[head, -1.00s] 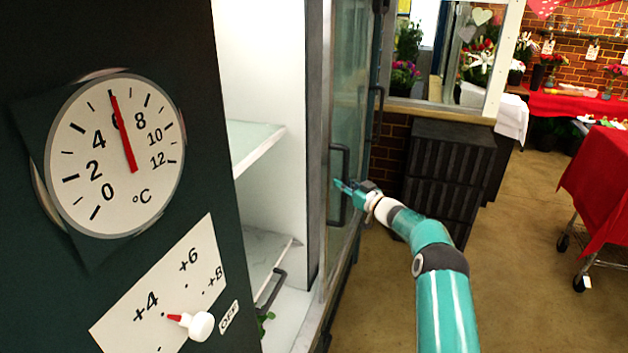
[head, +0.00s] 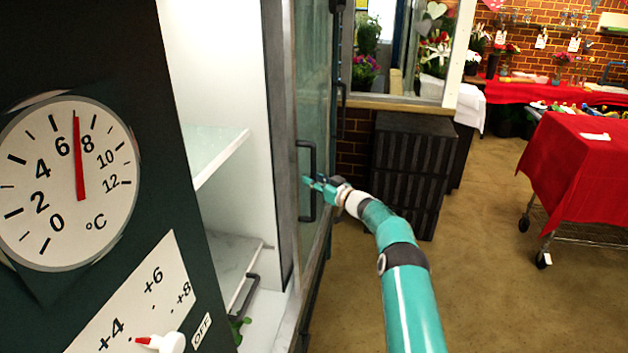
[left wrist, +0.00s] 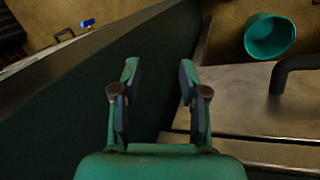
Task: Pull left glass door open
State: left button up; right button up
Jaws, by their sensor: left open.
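A glass door (head: 318,110) of the cooler stands right of the white interior, with a black bar handle (head: 313,165). My right gripper (head: 316,185) is at this handle, beside or around its lower half. Whether its fingers touch or enclose the bar, and how far they are spread, is too small to tell. My left gripper (left wrist: 158,75) is open and empty in the left wrist view, over a dark green surface. A dark handle (left wrist: 285,72) on a pale panel lies to its right, apart from it. I cannot tell which door is the left one.
The cooler's front has a thermometer dial (head: 65,215) and a white knob (head: 168,343). A shelf (head: 215,150) is inside. A dark ribbed cabinet (head: 405,170) stands right of the door. A red-draped cart (head: 575,165) is farther right, with free floor between. A teal bucket (left wrist: 270,36) stands on the floor.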

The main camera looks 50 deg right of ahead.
jog(key=shift+w+a, duration=0.1)
jog(key=shift+a, duration=0.05)
jog(key=s, duration=1.2)
jog(key=shift+a, duration=0.3)
jog(key=shift+s+d+f, duration=0.1)
